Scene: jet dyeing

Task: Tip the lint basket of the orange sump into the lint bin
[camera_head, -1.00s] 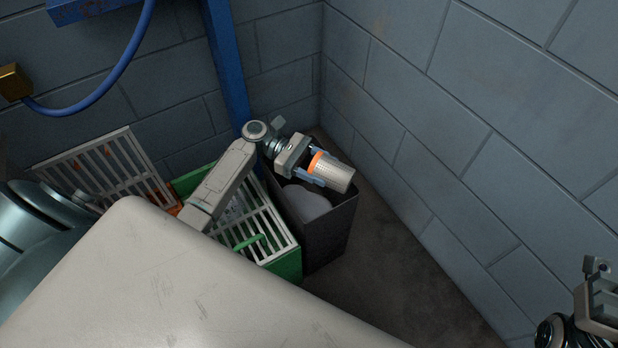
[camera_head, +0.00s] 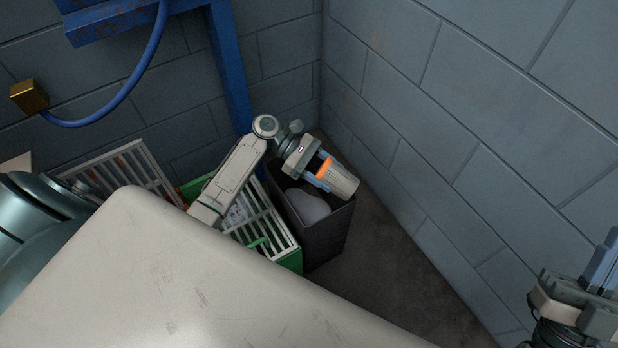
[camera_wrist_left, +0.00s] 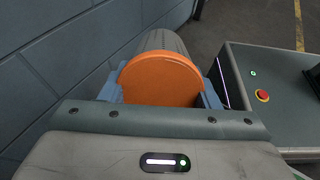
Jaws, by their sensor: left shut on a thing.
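The lint basket (camera_head: 341,181) is a grey perforated cylinder with an orange band. My left gripper (camera_head: 322,171) is shut on it at the orange end, and the basket tilts down to the right above the lint bin. In the left wrist view the basket's round orange end (camera_wrist_left: 160,78) sits between the fingers. The lint bin (camera_head: 328,236) is a dark open box with a pale grey mass inside. The orange sump is mostly hidden behind a raised white grate (camera_head: 125,172) at the left. My right gripper (camera_head: 598,272) is at the lower right, its fingers partly cut off.
A green sump (camera_head: 290,262) with a white slatted grate stands left of the bin. Block walls meet behind the bin. A blue post (camera_head: 228,70) and blue hose (camera_head: 130,85) are at the back. Bare floor (camera_head: 385,275) lies right of the bin.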

